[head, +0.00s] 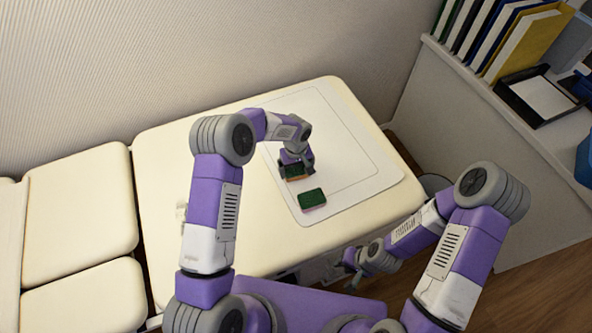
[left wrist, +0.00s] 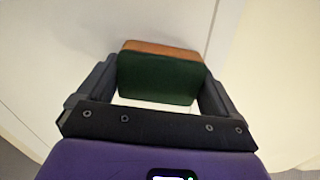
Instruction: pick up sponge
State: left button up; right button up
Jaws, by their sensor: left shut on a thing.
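My left gripper (head: 296,168) is over the white mat and shut on a sponge (head: 294,178) with a dark green face and an orange side. In the left wrist view this sponge (left wrist: 160,78) sits between the two black fingers of the gripper (left wrist: 158,90). I cannot tell whether it touches the mat. A second sponge (head: 312,199), green on top with a reddish lower side, lies on the mat just in front of the gripper. My right gripper (head: 354,270) is beyond the front edge of the padded table, away from both sponges; its fingers are too small to read.
The white mat (head: 372,160) lies on a cream padded table (head: 160,170), with free room around the sponges. Cream cushions (head: 80,200) extend left. A shelf (head: 490,110) with binders (head: 525,45) and a black tray (head: 540,97) stands at the right.

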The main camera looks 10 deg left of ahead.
aim_at(296, 168)
pick_arm(q)
notch_tip(296, 168, up, 10)
jog(key=shift+r+p, duration=0.1)
jog(key=shift+p, duration=0.95)
